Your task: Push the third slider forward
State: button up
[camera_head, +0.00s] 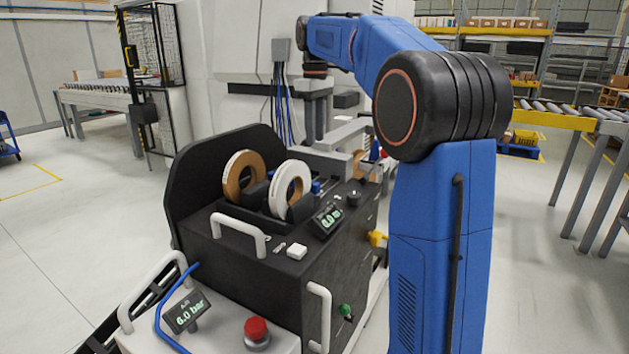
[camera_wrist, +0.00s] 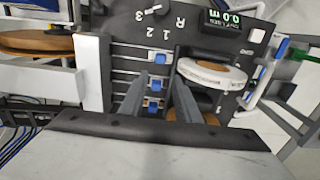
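A black edge-banding machine (camera_head: 285,315) stands in the head view. Small sliders with blue tabs sit on its slotted panel. In the wrist view, a top slider (camera_wrist: 160,58), a middle slider (camera_wrist: 155,84) and a lower slider (camera_wrist: 151,103) line up in one column. The digits 1, 2, 3 and a letter R are printed above the slots; I cannot tell which slider is the third. My gripper (camera_wrist: 160,86) is open, with its two grey fingers apart on either side of the middle and lower sliders. Contact is unclear. In the head view, my gripper (camera_head: 316,122) hangs behind the tape rolls.
A brown roll (camera_head: 231,180) and a white roll (camera_head: 278,190) stand upright near the sliders. The white roll (camera_wrist: 210,75) is close to my right finger in the wrist view. A display (camera_head: 328,218), handles and a red button (camera_head: 256,330) are nearer the front.

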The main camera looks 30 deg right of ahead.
aim_at(315, 183)
notch_tip(315, 183, down, 15)
jog(key=shift+r, duration=0.1)
dwell(0.4)
grip_shut()
